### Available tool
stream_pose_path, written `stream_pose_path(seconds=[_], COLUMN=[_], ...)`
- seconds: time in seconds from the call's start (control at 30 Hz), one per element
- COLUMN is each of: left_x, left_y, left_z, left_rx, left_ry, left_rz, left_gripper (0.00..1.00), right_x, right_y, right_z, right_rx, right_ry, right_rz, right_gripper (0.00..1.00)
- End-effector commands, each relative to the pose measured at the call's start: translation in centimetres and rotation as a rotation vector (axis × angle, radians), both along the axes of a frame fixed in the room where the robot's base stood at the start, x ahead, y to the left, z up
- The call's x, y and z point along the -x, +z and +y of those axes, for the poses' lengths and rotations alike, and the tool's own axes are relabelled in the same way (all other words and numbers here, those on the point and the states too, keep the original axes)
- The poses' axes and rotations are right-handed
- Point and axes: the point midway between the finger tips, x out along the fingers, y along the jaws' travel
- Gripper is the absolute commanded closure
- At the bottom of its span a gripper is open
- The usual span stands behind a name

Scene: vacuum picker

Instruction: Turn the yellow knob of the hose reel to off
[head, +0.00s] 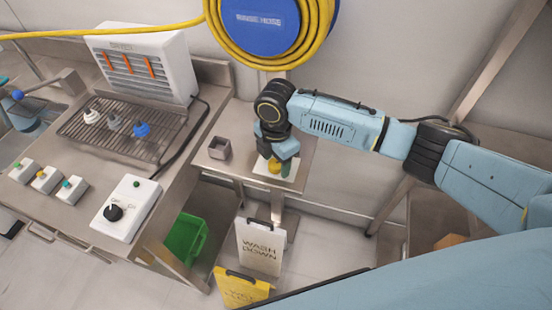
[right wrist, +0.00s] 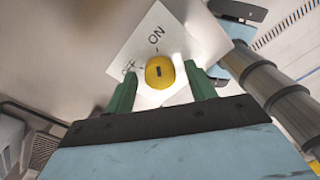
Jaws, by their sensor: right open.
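The yellow knob (right wrist: 160,72) is on a white plate (right wrist: 184,45) printed ON and OFF. A short dark mark on the knob's face points roughly toward the ON label. My right gripper (right wrist: 160,69) is open, with one green finger on each side of the knob. I cannot tell if the fingers touch it. In the head view my right gripper (head: 281,167) points down over the knob (head: 274,166), partly covering the plate. The hose reel (head: 262,22) with its blue centre and yellow hose hangs on the wall above. I do not make out my left gripper.
A small open metal box (head: 219,148) stands left of the plate on the same steel shelf. A white control box with a black dial (head: 130,208), a wire rack (head: 122,130) and a white heater (head: 148,62) are on the left bench. A green bin (head: 186,240) is below.

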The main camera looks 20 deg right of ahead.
Motion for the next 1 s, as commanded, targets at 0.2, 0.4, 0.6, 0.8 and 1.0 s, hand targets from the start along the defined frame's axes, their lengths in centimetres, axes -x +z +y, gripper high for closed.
stream_pose_path(seconds=[0.2,0.4,0.6,0.8,1.0], left_x=[0.0,-0.1,-0.1,-0.1,-0.1], left_y=[0.0,0.0,0.2,1.0,2.2], left_z=[0.0,0.0,0.0,0.0,0.0], left_rx=[0.0,0.0,0.0,0.0,0.0], left_ry=[0.0,0.0,0.0,0.0,0.0], left_rz=[-0.001,-0.001,-0.001,-0.001,-0.001], left_gripper=[0.64,0.64,0.64,0.64,0.64], right_x=[0.0,0.0,0.0,0.0,0.0], right_y=[0.0,0.0,0.1,0.2,0.3], right_z=[0.0,0.0,0.0,0.0,0.0], right_rx=[0.0,0.0,0.001,0.001,0.001], right_ry=[0.0,0.0,0.02,0.105,0.26], right_rz=[0.0,0.001,0.002,0.003,0.003], right_gripper=[0.7,0.89,0.89,0.89,0.89])
